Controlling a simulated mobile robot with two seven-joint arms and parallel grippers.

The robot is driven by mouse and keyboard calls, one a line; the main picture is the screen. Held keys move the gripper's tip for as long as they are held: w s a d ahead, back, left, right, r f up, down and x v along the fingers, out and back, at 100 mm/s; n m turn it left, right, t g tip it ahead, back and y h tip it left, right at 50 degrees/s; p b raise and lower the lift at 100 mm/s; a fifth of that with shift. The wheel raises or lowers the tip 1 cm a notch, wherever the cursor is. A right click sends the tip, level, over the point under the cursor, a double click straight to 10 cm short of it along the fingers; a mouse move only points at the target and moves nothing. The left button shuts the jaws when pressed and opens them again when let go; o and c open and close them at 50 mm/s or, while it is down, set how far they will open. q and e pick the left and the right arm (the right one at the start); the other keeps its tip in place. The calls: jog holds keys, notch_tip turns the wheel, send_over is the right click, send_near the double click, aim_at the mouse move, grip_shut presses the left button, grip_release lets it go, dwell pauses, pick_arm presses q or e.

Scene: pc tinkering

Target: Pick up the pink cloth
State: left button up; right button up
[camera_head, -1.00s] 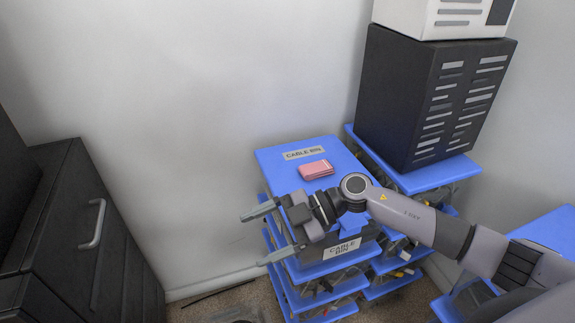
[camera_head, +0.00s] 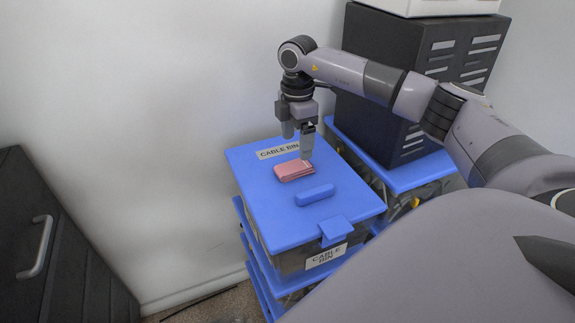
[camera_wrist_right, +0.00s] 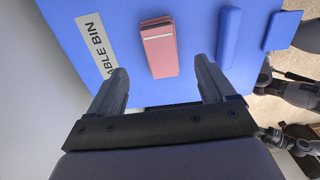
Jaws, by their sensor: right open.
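The pink cloth (camera_head: 294,170) is a small folded stack lying flat on the blue lid (camera_head: 255,205) of a cable bin. In the right wrist view the cloth (camera_wrist_right: 159,50) lies ahead of and between the two fingers, apart from them. My right gripper (camera_head: 297,146) points down above the lid, just behind the cloth in the head view. Its fingers are spread and empty; the wrist view shows the open gripper (camera_wrist_right: 160,88) too. My left gripper is not in view.
The lid has a raised blue handle (camera_head: 315,195) beside the cloth and a front latch (camera_head: 335,231). A black case (camera_head: 400,75) stands on bins at the right. A dark cabinet (camera_head: 50,250) is at the left. A grey wall is behind.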

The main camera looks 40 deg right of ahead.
aim_at(296, 165)
notch_tip(296, 165, down, 6)
jog(key=shift+f, duration=0.2)
jog(key=c, duration=1.1)
